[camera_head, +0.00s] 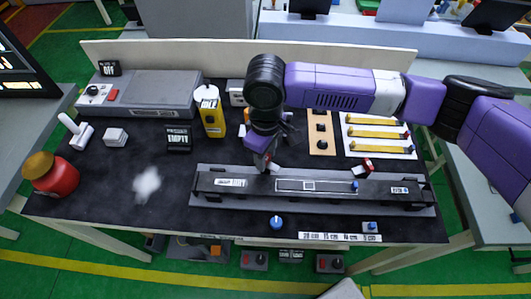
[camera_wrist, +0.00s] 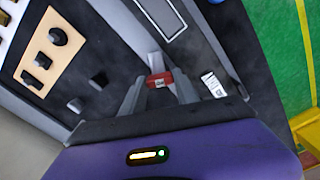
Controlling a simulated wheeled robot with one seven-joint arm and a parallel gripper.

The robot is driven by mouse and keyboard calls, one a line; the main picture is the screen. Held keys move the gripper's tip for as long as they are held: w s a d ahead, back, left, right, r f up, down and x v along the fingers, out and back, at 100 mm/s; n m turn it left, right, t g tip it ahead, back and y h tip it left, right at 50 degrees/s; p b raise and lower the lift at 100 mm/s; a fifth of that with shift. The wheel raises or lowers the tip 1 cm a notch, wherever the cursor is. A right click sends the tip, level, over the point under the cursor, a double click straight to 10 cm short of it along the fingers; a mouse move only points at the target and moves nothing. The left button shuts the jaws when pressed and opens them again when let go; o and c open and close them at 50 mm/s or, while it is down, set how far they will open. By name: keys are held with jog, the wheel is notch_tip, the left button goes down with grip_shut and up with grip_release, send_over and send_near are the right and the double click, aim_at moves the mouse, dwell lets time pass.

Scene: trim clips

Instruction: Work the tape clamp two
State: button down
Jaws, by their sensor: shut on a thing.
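A long dark fixture bar (camera_head: 330,188) lies on a grey base (camera_head: 300,206) at the front of the bench. A red clamp piece (camera_wrist: 160,79) sits between the two fingers of my gripper (camera_wrist: 161,88) in the wrist view, and the fingers are shut on it. In the head view my gripper (camera_head: 264,164) points down at the bar's back edge, left of its middle. Another red clamp (camera_head: 366,165) with a pale end stands at the back edge further right, apart from my gripper. Which clamp is number two cannot be read.
Behind the bar stand a wooden board with black knobs (camera_head: 321,146) and a white tray with yellow strips (camera_head: 379,150). A yellow bottle (camera_head: 212,118), an EMPTY sign (camera_head: 178,139) and a red jar (camera_head: 52,175) are at left. A blue knob (camera_head: 277,222) is in front.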

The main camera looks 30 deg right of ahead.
jog(key=shift+n, duration=0.5)
jog(key=shift+s, duration=0.1)
jog(key=c, duration=0.9)
grip_release()
jog(key=shift+r+b, duration=0.55)
jog(key=shift+r, duration=3.35)
jog(key=shift+n, duration=0.3)
